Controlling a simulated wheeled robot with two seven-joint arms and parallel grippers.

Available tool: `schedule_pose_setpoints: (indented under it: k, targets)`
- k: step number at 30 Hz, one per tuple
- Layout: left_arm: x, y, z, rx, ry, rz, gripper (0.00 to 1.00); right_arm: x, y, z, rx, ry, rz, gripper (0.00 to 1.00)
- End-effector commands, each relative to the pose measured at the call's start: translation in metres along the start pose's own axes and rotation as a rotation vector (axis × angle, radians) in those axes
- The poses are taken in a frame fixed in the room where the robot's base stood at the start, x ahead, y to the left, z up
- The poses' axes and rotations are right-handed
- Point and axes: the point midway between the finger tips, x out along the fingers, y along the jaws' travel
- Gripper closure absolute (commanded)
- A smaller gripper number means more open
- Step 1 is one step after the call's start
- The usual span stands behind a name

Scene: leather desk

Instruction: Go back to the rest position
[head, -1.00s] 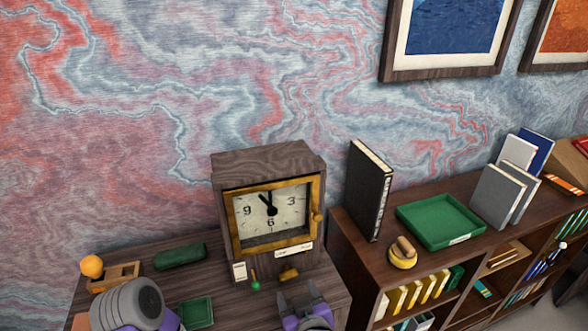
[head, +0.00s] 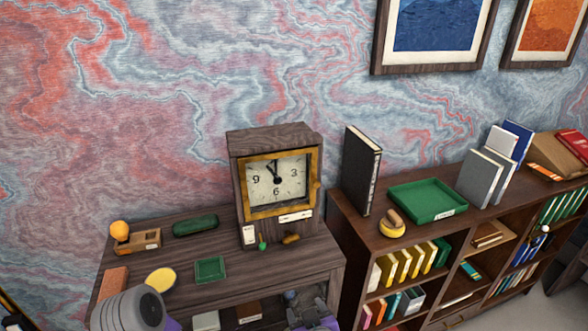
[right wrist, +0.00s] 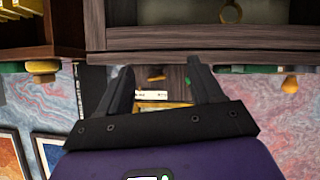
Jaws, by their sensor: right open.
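My right gripper (head: 312,306) shows at the bottom of the head view, in front of the desk's front edge and below the clock. In the right wrist view my right gripper (right wrist: 157,82) has its two dark fingers apart with nothing held between them. The wooden clock (head: 278,185) with a gold frame stands on the desk (head: 235,285), apart from the gripper. A grey and purple link of my arm shows at the lower left of the head view. I cannot see my left gripper's fingers.
The desk top holds a green case (head: 195,225), a green tray (head: 210,269), a wooden holder with an orange ball (head: 119,229) and a yellow disc (head: 160,280). A bookshelf (head: 395,255) with a larger green tray (head: 428,201) stands at right.

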Motion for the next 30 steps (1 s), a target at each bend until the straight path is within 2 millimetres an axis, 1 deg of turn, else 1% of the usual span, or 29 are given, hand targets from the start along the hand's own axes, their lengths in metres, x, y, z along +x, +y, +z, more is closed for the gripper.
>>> schedule_pose_setpoints:
  k: [1, 5, 8, 11, 12, 14, 15, 17, 18, 20, 21, 24, 27, 30]
  targets:
    - [0.002, -0.001, 0.0, 0.0, -0.001, 0.0, 1.0, 0.007, 0.003, 0.013, 0.004, -0.031, 0.004, 0.34]
    - [0.006, -0.002, 0.001, 0.0, -0.002, 0.0, 1.0, 0.021, 0.009, 0.047, 0.026, -0.116, 0.004, 0.34]
    - [0.01, -0.004, 0.001, 0.0, -0.002, 0.0, 1.0, 0.034, 0.015, 0.084, 0.056, -0.206, 0.003, 0.34]
    - [0.015, -0.006, 0.0, 0.0, -0.002, 0.0, 1.0, 0.045, 0.02, 0.132, 0.107, -0.325, -0.005, 0.34]
    - [0.017, -0.006, 0.0, 0.0, -0.002, 0.0, 1.0, 0.049, 0.021, 0.154, 0.133, -0.376, -0.011, 0.34]
    - [0.02, -0.007, 0.0, 0.0, -0.002, 0.0, 1.0, 0.052, 0.021, 0.185, 0.178, -0.452, -0.021, 0.34]
    - [0.022, -0.008, 0.0, 0.0, -0.002, 0.0, 1.0, 0.053, 0.021, 0.206, 0.21, -0.503, -0.03, 0.34]
    - [0.025, -0.009, 0.0, 0.0, -0.002, 0.0, 1.0, 0.052, 0.019, 0.237, 0.265, -0.578, -0.043, 0.34]
    - [0.027, -0.01, 0.0, 0.0, -0.002, 0.0, 1.0, 0.051, 0.016, 0.257, 0.305, -0.628, -0.053, 0.34]
    - [0.03, -0.011, 0.0, 0.0, -0.002, 0.0, 1.0, 0.048, 0.011, 0.285, 0.369, -0.7, -0.07, 0.34]
    - [0.032, -0.012, -0.001, 0.0, -0.002, 0.0, 1.0, 0.045, 0.006, 0.303, 0.416, -0.746, -0.082, 0.34]
    - [0.036, -0.014, -0.001, 0.0, -0.002, 0.0, 1.0, 0.036, -0.006, 0.34, 0.529, -0.847, -0.113, 0.34]
    - [0.039, -0.015, -0.001, 0.0, -0.002, 0.0, 1.0, 0.027, -0.019, 0.364, 0.629, -0.92, -0.143, 0.34]
    - [0.041, -0.015, -0.001, 0.0, -0.002, 0.0, 1.0, 0.021, -0.029, 0.378, 0.701, -0.966, -0.165, 0.34]
